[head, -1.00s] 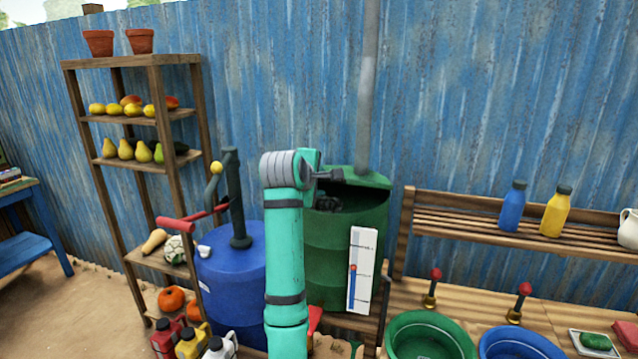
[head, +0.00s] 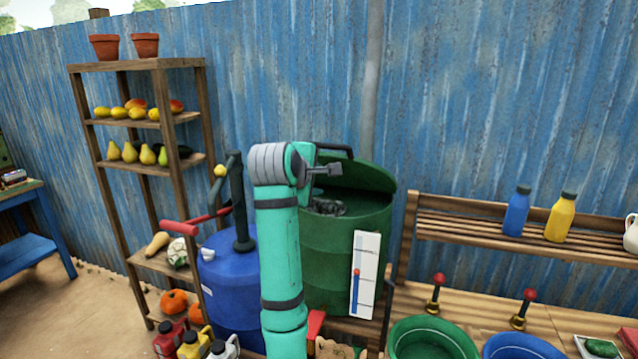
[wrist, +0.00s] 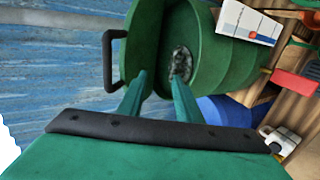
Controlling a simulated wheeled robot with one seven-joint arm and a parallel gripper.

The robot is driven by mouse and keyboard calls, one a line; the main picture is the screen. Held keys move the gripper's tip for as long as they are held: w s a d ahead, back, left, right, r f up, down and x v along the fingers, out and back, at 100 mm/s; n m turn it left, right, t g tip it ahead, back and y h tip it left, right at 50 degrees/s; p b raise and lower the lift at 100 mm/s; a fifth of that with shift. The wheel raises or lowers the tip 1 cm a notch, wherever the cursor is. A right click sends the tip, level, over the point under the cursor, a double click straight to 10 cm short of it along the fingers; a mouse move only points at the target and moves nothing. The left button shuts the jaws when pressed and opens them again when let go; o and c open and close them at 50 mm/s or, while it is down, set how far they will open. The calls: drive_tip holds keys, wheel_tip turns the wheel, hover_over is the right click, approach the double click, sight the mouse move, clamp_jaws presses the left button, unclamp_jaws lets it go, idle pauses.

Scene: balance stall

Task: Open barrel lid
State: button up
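The green barrel (head: 330,255) stands against the wall, right of my teal arm. Its lid (head: 370,177) is tilted up toward the wall, leaving a gap over the dark inside. The lid's black handle (head: 336,149) shows at its upper edge. In the wrist view, the handle (wrist: 114,60) is left of my gripper (wrist: 160,76); the barrel's round opening (wrist: 183,42) is ahead, with something grey inside. My two green fingers are apart, with nothing visible between them. The handle is outside the fingers; whether a finger touches the lid cannot be told. In the head view, my arm hides the fingertips.
A blue barrel (head: 228,290) with a hand pump (head: 240,205) stands close left of my arm. A wooden shelf (head: 150,62) with produce is further left. A white gauge (head: 364,275) is on the green barrel's front. Green (head: 395,345) and blue basins are at lower right.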

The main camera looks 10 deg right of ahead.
drive_tip(key=r+v, duration=0.1)
drive_tip(key=v, duration=0.5)
idle(0.7)
idle(0.5)
